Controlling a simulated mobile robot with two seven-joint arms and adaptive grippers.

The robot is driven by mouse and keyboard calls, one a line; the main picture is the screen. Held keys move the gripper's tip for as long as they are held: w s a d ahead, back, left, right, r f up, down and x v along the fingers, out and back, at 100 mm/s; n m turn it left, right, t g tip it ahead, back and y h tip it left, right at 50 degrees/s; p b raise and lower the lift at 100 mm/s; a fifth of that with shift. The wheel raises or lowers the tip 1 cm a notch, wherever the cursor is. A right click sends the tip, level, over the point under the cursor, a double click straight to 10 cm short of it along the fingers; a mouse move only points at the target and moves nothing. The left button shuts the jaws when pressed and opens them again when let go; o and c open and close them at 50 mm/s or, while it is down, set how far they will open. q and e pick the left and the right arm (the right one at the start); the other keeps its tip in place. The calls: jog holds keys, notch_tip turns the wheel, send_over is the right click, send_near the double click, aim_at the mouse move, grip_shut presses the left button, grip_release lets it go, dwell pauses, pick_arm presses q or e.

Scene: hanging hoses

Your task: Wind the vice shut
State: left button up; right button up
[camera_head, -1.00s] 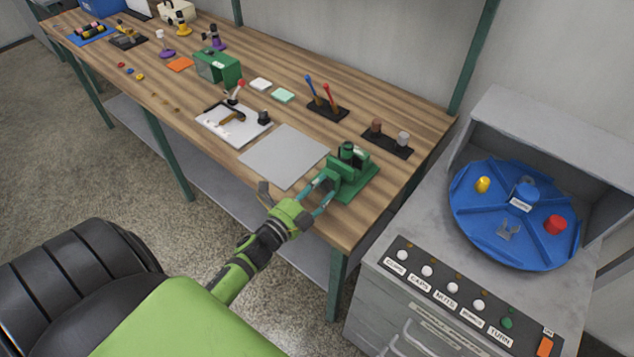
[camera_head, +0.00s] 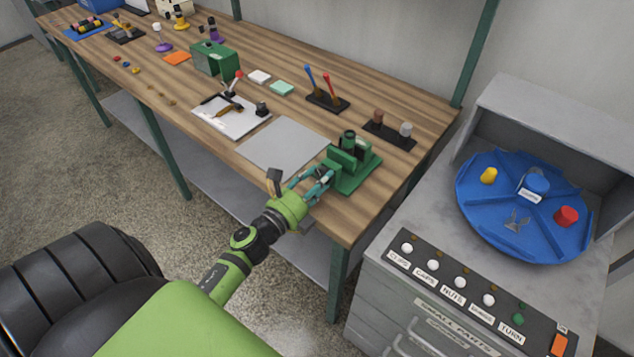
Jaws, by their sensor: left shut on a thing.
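The green vice (camera_head: 355,166) stands on the wooden bench near its front right corner. A dark green cylindrical piece stands upright at its jaws. My left gripper (camera_head: 327,176) reaches in from the front left, its teal fingers shut at the front of the vice, where the handle would be. The fingers hide most of what they hold, so the handle itself is hard to make out. My right gripper is not in view.
A grey plate (camera_head: 284,146) lies just left of the vice. A cabinet with a blue turntable (camera_head: 522,243) stands to the right.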

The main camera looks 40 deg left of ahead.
pick_arm(q)
jog(key=shift+s+d+f+m, duration=0.2)
jog(key=shift+d+f+m, duration=0.1)
jog(key=shift+f+m, duration=0.15)
jog(key=o, duration=1.1)
jog(key=shift+o, duration=0.2)
jog(key=shift+w, duration=0.1)
jog(key=shift+r, duration=0.2)
jog(key=shift+a, duration=0.1)
jog(key=s, duration=1.2)
jog(key=shift+a, duration=0.4)
